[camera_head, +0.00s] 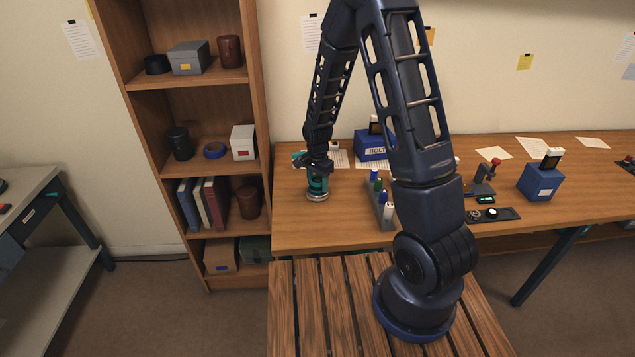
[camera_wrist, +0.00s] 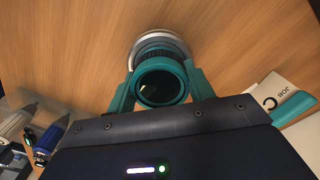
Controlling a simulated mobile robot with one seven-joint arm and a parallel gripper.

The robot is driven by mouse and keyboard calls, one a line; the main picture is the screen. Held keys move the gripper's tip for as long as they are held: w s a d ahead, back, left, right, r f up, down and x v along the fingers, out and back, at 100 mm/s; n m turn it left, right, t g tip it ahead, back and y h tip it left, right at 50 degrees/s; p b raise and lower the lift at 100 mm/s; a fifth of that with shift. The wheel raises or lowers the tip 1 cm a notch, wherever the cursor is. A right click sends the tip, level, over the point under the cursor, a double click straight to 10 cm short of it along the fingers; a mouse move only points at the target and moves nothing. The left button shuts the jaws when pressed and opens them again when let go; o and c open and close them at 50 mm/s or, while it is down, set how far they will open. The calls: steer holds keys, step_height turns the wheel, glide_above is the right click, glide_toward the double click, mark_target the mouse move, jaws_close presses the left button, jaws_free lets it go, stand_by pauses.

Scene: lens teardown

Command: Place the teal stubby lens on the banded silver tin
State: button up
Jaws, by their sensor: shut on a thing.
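The teal stubby lens (camera_wrist: 161,84) has a dark ribbed band and dark glass. My gripper (camera_wrist: 160,76) is shut on it, one teal finger on each side. In the head view the lens (camera_head: 317,186) stands upright below my gripper (camera_head: 317,176) at the left part of the wooden desk. The banded silver tin (camera_wrist: 150,35) shows as a pale round rim behind the lens. In the head view the tin (camera_head: 317,197) is a thin light band directly under the lens. The lens appears to be on it; I cannot tell whether they fully touch.
A rack of markers (camera_head: 381,205) stands just right of the lens. A blue box (camera_head: 370,146) is behind it, and another blue box (camera_head: 541,182) is farther right. A bookshelf (camera_head: 262,100) stands left of the desk.

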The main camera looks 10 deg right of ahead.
mark_target(317, 179)
steer(key=shift+f, duration=0.1)
steer(key=o, duration=1)
steer(key=shift+o, duration=0.2)
step_height(317, 179, up, 11)
steer(key=s+d+r+n+t, duration=0.1)
steer(key=s+d+r, duration=0.2)
steer(key=r, duration=0.3)
steer(key=s+d+r+n, duration=0.2)
steer(key=d+r, duration=0.2)
steer(key=r, duration=0.1)
steer(key=s+d+r+n+t, duration=0.1)
steer(key=s+d+r, duration=0.2)
steer(key=r, duration=0.3)
steer(key=s+d+r+n+t, duration=0.1)
steer(key=s+d+r, duration=0.3)
steer(key=s, duration=0.4)
steer(key=s+d+r+n+t, duration=0.1)
steer(key=s+d+r+n, duration=0.3)
steer(key=s, duration=0.4)
steer(key=shift+s+d+t, duration=0.3)
steer(key=shift+d, duration=0.2)
